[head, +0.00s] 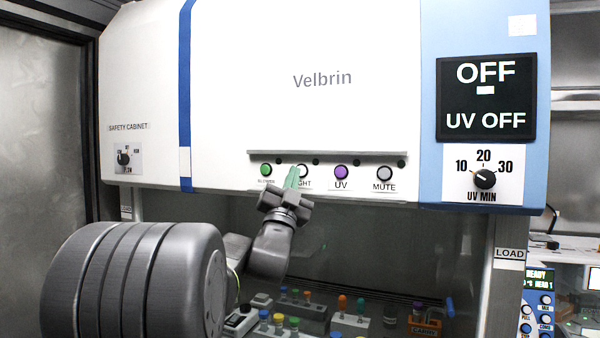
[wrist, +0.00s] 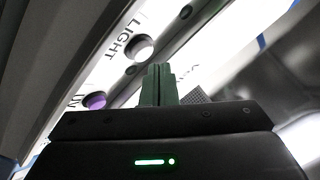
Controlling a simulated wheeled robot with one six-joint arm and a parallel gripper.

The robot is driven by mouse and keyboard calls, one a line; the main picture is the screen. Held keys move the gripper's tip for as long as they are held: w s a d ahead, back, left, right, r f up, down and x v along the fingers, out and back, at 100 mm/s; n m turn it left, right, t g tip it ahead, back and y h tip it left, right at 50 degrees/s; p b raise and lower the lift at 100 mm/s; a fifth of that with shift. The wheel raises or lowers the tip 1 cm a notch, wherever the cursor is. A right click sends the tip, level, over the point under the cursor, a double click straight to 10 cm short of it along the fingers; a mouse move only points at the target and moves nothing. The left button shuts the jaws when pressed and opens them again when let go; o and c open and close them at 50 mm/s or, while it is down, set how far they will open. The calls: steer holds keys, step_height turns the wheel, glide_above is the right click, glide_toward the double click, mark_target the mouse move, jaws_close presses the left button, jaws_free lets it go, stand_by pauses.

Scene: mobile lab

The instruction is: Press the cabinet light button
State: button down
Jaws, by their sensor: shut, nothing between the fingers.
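The safety cabinet (head: 250,60) has a row of round buttons on its front panel. The white light button (head: 302,171) sits above a label partly covered by my fingers; in the wrist view the same button (wrist: 139,47) shows next to the word LIGHT. My gripper (head: 293,172) is shut and empty, with its green fingers pointing up just left of the light button. In the wrist view my fingertips (wrist: 158,68) are below and right of the button. I cannot tell whether they touch the panel.
The green blower button (head: 266,170) is to the left; the purple UV button (head: 341,172) and grey mute button (head: 384,173) are to the right. A ledge (head: 330,154) runs above them. A display (head: 486,98) reads OFF and UV OFF. Colourful-capped items stand inside the cabinet below.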

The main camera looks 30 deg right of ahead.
steer(key=shift+d, duration=0.1)
stand_by(0.5)
steer(key=shift+w+d+b, duration=0.25)
steer(key=shift+w+b, duration=0.05)
steer(key=shift+b, duration=0.1)
steer(key=shift+w+d, duration=0.3)
steer(key=shift+d, duration=0.05)
stand_by(0.7)
steer(key=shift+b, duration=0.3)
steer(key=shift+s+a+b, duration=0.55)
steer(key=shift+a+b, duration=0.1)
